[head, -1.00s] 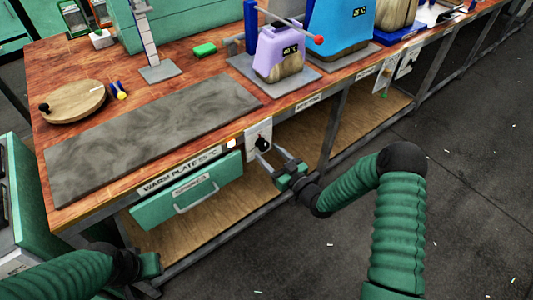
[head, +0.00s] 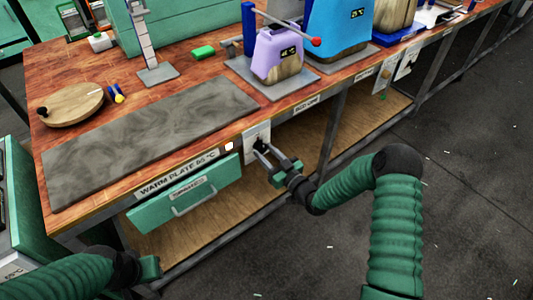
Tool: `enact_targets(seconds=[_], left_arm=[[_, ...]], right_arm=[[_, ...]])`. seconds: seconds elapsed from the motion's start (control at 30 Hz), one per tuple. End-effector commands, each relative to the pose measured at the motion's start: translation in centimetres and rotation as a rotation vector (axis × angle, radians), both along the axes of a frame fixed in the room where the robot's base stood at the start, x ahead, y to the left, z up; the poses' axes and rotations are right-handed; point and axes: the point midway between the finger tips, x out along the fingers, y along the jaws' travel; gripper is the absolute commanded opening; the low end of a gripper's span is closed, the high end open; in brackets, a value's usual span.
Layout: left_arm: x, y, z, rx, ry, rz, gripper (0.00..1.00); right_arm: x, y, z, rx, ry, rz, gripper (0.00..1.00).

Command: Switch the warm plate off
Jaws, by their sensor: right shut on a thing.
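The warm plate (head: 150,140) is a long grey slab on the wooden bench, with the label "WARM PLATE 55 °C" (head: 180,178) on the edge below it. Its switch (head: 257,134) is a pale plate with a black knob on the bench front, right of the label. A small light (head: 229,146) beside it glows whitish-orange. My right gripper (head: 261,152) is at the switch, shut on the knob, which the fingers partly hide. My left gripper (head: 148,268) is low at the left, below the drawer; its fingers cannot be made out.
A green drawer (head: 185,195) with a handle hangs under the warm plate, left of my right gripper. A purple press block (head: 277,55) and a blue one (head: 338,28) stand on the bench. A round wooden board (head: 72,104) lies at left.

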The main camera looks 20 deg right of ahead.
Motion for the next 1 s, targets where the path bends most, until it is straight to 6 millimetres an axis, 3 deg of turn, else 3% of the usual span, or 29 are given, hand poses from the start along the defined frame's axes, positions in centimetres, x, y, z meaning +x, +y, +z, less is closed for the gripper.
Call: enact_targets(seconds=[0.37, 1.0], left_arm=[[0.0, 0.0, -0.4, 0.0, 0.0, 0.0, 0.32], [0.0, 0.0, -2.7, 0.0, 0.0, 0.0, 0.32]], right_arm=[[-0.1, -0.1, -0.3, -0.103, -0.03, 0.0, 0.0], [-0.1, -0.1, -0.5, -0.638, -0.224, 0.002, 0.0]])
